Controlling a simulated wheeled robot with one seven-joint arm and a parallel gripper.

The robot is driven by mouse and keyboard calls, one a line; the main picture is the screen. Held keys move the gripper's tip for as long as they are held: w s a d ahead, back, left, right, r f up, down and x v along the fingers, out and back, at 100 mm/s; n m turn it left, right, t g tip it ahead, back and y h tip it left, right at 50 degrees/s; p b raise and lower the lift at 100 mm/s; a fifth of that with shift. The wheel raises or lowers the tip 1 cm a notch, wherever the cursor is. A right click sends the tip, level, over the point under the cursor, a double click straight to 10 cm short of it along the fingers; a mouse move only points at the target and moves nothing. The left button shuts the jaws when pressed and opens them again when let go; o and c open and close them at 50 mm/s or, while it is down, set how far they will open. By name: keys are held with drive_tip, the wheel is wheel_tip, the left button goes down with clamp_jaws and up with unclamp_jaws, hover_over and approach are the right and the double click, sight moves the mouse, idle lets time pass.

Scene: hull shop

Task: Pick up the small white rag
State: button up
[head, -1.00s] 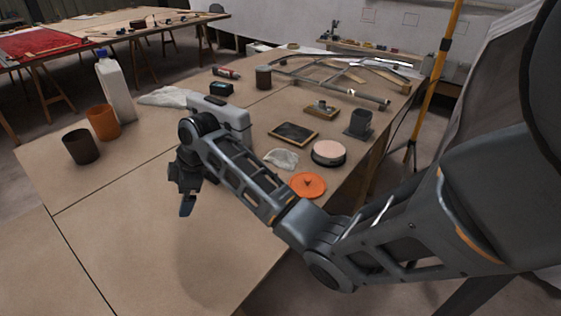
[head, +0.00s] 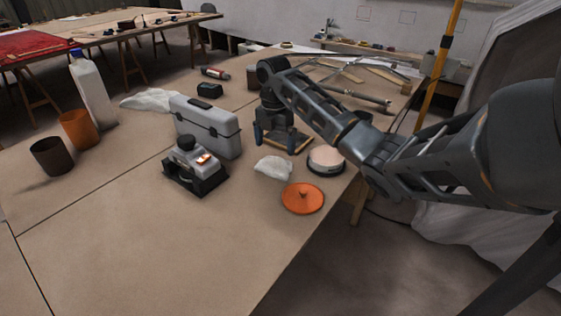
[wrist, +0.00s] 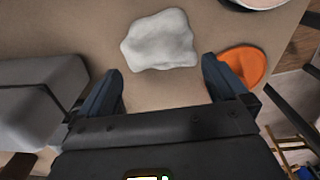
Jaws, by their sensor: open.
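The small white rag (head: 273,168) lies crumpled on the brown table, left of a round tin and above an orange lid in the head view. It also shows whole in the wrist view (wrist: 160,41), just beyond the fingertips and roughly centred between them. My gripper (head: 273,142) hangs over the table on the far side of the rag in the head view. In the wrist view my gripper (wrist: 162,72) is open, with nothing between its two fingers.
The orange lid (head: 302,198) and round tin (head: 326,162) stand close to the rag. A grey case (head: 206,126) and a black-and-grey device (head: 195,172) stand to its left. A larger white cloth (head: 150,101) lies farther back. The table's near part is clear.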

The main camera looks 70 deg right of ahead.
sight(275, 157)
wheel_tip(275, 157, down, 7)
drive_tip(key=shift+r+p, duration=0.1)
drive_tip(key=shift+p, duration=0.25)
drive_tip(key=c, duration=0.7)
